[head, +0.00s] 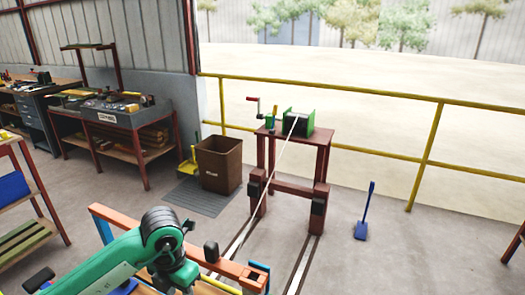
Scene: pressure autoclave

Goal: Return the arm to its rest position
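My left arm, green with a dark grey joint, comes in from the lower left of the head view. It bends downward near the bottom edge, over an orange-red frame (116,220). Its gripper does not show; the arm's far end is below or hidden at the picture's edge. My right arm and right gripper are not in view. No autoclave can be made out.
Beyond the frame stands a red stand (318,150) carrying a green winch (299,124), with a pale strap running down toward the frame. The floor at right is mostly clear.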

